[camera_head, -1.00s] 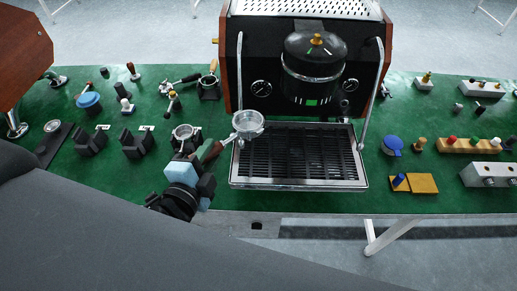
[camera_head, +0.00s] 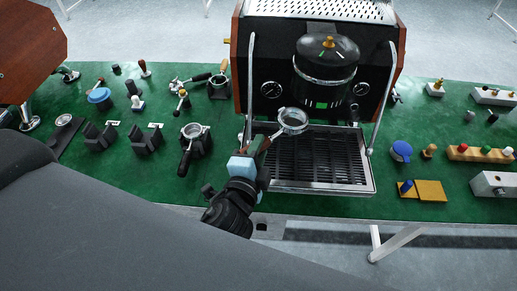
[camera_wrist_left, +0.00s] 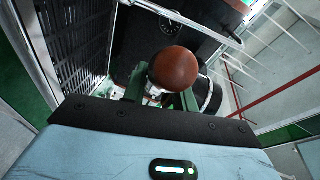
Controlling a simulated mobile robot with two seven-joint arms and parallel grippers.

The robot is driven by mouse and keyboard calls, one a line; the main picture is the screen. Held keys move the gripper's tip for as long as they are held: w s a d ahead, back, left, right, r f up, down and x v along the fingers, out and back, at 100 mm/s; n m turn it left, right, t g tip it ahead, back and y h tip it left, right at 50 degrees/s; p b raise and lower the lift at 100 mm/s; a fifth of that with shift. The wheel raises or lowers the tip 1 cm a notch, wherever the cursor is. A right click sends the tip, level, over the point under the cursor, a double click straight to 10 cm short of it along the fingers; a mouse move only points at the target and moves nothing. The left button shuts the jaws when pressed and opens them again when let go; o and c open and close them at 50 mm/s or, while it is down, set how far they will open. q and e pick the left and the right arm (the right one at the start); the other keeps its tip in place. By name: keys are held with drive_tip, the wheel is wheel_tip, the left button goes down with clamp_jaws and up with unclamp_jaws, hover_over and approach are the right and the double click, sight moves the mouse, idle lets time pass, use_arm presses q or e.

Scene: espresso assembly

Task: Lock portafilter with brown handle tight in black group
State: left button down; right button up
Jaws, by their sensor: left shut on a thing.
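The portafilter (camera_head: 292,121) has a round metal basket and a brown handle (camera_head: 265,145). My left gripper (camera_head: 256,156) is shut on the brown handle and holds the portafilter above the drip tray's back left part. In the left wrist view the round brown handle end (camera_wrist_left: 174,70) sits between the green fingers. The black group (camera_head: 325,68) with its metal ring hangs on the front of the espresso machine. In the head view the basket is below and left of the group, apart from it. My right gripper is not in view.
The drip tray (camera_head: 318,187) lies under the group. Steel pipes (camera_head: 250,90) flank it on both sides. Another portafilter with a black handle (camera_head: 186,160) rests in a black stand at left. A tamping block (camera_head: 430,190) and blue-topped tool (camera_head: 401,149) stand at right.

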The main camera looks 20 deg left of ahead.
sight(286, 126)
use_arm(q)
drive_tip(key=shift+r, duration=0.15)
drive_tip(key=shift+w+d, duration=0.4)
drive_tip(key=shift+w, duration=0.25)
drive_tip(key=shift+w+d, duration=0.35)
drive_tip(key=shift+w, duration=0.25)
drive_tip(key=shift+w+d, duration=0.45)
drive_tip(key=shift+w, duration=0.3)
drive_tip(key=shift+w+d, duration=0.4)
drive_tip(key=shift+w, duration=0.35)
drive_tip(key=shift+w+d, duration=0.45)
drive_tip(key=shift+w, duration=0.3)
drive_tip(key=shift+r+p, duration=0.7)
drive_tip(key=shift+r, duration=0.05)
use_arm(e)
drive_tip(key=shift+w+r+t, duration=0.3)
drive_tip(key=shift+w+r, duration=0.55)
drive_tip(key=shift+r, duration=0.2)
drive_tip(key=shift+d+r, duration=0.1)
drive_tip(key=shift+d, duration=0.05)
use_arm(q)
drive_tip(key=shift+r+p, duration=0.1)
drive_tip(key=shift+p, duration=0.2)
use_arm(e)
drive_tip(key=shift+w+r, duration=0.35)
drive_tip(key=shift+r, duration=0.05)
use_arm(q)
drive_tip(key=shift+r, duration=0.2)
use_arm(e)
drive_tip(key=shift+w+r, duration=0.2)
